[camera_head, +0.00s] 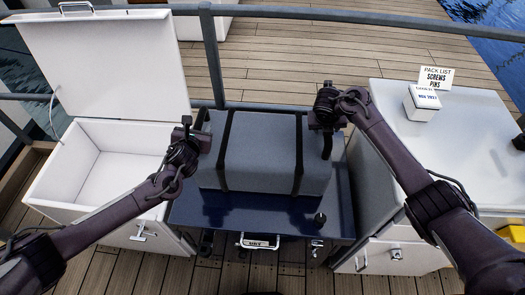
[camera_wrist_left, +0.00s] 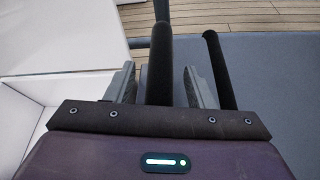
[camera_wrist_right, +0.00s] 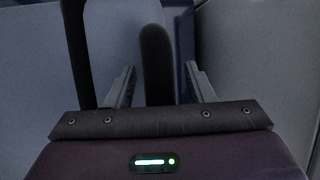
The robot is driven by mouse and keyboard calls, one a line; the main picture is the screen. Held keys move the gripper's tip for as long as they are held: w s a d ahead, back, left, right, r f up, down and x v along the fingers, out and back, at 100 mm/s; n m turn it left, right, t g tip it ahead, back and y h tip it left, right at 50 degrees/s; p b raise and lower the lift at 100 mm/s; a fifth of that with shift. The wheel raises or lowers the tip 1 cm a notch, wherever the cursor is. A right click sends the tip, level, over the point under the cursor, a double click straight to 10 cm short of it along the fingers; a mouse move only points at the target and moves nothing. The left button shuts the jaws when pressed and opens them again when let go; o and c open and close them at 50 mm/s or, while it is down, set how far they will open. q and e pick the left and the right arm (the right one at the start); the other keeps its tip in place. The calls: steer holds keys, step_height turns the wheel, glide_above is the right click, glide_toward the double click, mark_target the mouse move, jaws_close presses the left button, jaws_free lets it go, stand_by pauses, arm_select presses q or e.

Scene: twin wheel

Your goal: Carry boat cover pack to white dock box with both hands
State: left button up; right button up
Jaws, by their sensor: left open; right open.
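The boat cover pack (camera_head: 262,155) is a grey block with two black straps, lying on a dark blue chest in the middle of the head view. The white dock box (camera_head: 58,196) stands to its left with its lid up and its inside bare. My left gripper (camera_head: 203,140) is at the pack's left end; in the left wrist view its open fingers stand either side of a black handle (camera_wrist_left: 159,62). My right gripper (camera_head: 322,120) is at the right end; in the right wrist view its open fingers flank another black handle (camera_wrist_right: 155,62). Contact with the handles cannot be told.
The dark blue chest (camera_head: 215,213) has a latch and handle in front. A white cabinet (camera_head: 385,100) at right carries a small white box (camera_head: 422,103) and a pack list card (camera_head: 436,77). A grey railing (camera_head: 300,14) runs behind; wooden deck lies beyond and in front.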

arm_select(q)
steer(key=shift+c, duration=0.3)
arm_select(e)
steer(key=shift+c, duration=0.3)
arm_select(q)
jaws_close()
arm_select(e)
jaws_close()
stand_by(0.5)
arm_select(q)
steer(key=shift+w+d+r, duration=0.1)
steer(key=shift+w+r, duration=0.05)
steer(key=shift+r, duration=0.15)
arm_select(e)
steer(key=shift+w+r, duration=0.15)
steer(key=shift+r, duration=0.1)
